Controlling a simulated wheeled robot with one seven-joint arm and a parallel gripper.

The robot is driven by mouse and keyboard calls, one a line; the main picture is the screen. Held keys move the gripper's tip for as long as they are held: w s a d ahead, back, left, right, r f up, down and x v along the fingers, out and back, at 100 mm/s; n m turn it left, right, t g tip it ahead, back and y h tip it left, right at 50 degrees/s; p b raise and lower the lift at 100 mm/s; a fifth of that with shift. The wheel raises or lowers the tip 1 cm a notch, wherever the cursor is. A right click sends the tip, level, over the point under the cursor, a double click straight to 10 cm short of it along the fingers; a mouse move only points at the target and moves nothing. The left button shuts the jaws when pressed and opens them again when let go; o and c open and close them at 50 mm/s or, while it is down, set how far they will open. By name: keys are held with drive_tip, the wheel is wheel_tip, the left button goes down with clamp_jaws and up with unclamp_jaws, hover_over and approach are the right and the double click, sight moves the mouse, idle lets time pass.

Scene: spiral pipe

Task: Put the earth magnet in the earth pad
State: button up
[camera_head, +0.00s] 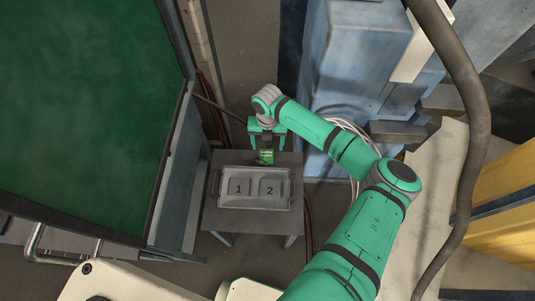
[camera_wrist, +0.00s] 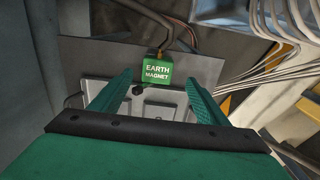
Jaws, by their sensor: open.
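The earth magnet is a small green block (camera_head: 265,157) at the far edge of the tray on the small table. In the wrist view it shows as a green block (camera_wrist: 156,71) with white lettering "EARTH MAGNET". My gripper (camera_head: 267,147) is above the far side of the table, with its fingers open. In the wrist view the magnet appears between and beyond the fingertips; I see no contact. No pad marked earth can be made out. The tray's two panels are marked 1 (camera_head: 238,189) and 2 (camera_head: 270,189).
The grey metal tray (camera_head: 253,204) sits on the small grey table (camera_head: 213,216). A green board (camera_head: 90,100) in a frame stands left. A blue cabinet (camera_head: 355,60) and white cables (camera_head: 345,126) are behind and right. A thick hose hangs at the right.

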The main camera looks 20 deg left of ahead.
sight(267, 153)
drive_tip(key=f, duration=0.7)
drive_tip(key=shift+s+a+f, duration=0.1)
drive_tip(key=shift+s+f, duration=0.15)
drive_tip(key=shift+f, duration=0.1)
drive_tip(key=c, duration=1.5)
clamp_jaws()
drive_tip(key=shift+r, duration=0.2)
